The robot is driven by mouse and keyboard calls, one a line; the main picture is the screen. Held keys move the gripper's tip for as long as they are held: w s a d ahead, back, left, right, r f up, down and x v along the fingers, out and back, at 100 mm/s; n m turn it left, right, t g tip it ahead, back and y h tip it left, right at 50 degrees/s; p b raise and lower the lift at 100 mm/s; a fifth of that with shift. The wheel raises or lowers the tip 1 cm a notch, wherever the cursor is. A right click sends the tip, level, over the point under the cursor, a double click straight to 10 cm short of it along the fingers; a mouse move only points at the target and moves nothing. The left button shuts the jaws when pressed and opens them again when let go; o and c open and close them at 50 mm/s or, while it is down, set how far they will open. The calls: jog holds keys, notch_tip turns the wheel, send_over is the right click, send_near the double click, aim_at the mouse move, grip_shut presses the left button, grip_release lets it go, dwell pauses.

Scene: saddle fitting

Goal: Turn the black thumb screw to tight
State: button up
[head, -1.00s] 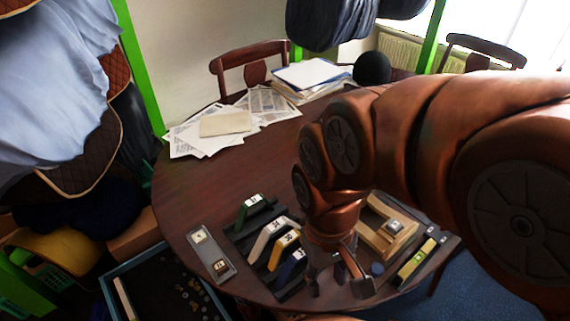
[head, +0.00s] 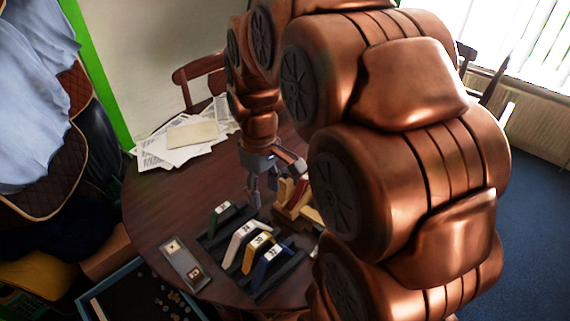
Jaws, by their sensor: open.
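My gripper (head: 264,190) is open and empty. It points down over the table, behind the rack of coloured gauge pieces and beside a wooden fixture (head: 312,217). My copper arm hides the fixture's right part. A dark red piece shows at the fixture, close to the fingers. I cannot make out the black thumb screw; it may be hidden by my arm or too small to tell.
A dark rack (head: 212,241) holds a green piece (head: 221,209), a white piece (head: 240,240), a yellow piece (head: 254,250) and a blue piece (head: 268,262). A grey tray (head: 181,262) lies to its left. Papers (head: 160,152) lie at the back. The left tabletop is clear.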

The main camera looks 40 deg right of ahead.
jog(key=n+p, duration=0.1)
jog(key=n, duration=0.1)
send_over(285, 170)
jog(key=shift+f+t, duration=0.4)
jog(key=shift+f, duration=0.4)
jog(key=shift+f+p, duration=1.45)
jog(key=shift+f, duration=2.45)
grip_shut()
